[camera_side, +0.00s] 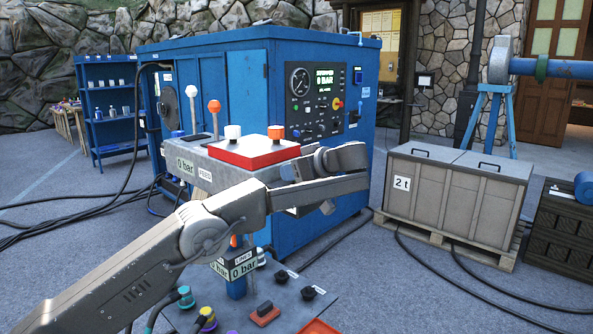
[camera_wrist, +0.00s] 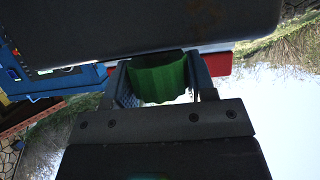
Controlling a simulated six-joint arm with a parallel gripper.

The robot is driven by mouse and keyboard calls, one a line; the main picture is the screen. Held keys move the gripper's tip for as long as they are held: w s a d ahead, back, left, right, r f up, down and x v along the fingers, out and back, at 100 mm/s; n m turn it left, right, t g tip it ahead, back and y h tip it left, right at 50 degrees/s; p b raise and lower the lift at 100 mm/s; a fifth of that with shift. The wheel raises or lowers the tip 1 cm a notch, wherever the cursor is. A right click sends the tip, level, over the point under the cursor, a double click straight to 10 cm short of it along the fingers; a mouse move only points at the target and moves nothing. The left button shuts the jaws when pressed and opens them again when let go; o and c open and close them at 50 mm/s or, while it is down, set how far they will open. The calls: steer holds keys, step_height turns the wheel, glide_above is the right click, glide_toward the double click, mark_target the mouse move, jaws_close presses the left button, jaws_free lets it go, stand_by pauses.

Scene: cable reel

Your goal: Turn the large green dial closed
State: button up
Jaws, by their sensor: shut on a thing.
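The large green dial (camera_wrist: 158,78) shows in the wrist view as a ribbed green knob between the two fingers. My gripper (camera_wrist: 160,88) is shut on the dial, with one finger at each side of it. A dark rounded body fills the upper part of that view and hides what lies beyond. In the side view my gripper (camera_side: 289,172) is at the right end of the console with the red-topped panel (camera_side: 250,153). The green dial is hidden there behind my gripper and wrist.
White (camera_side: 233,131) and orange (camera_side: 276,132) knobs stand on the red panel. Two levers with a white (camera_side: 191,91) and an orange ball (camera_side: 214,106) rise behind. A blue cabinet (camera_side: 230,85) stands close behind the console. Grey crates (camera_side: 445,190) stand at right; cables cross the floor.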

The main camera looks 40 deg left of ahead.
steer(key=shift+a+r, duration=0.1)
stand_by(0.7)
steer(key=o, duration=0.9)
steer(key=shift+m+t, duration=0.4)
steer(key=shift+t, duration=0.1)
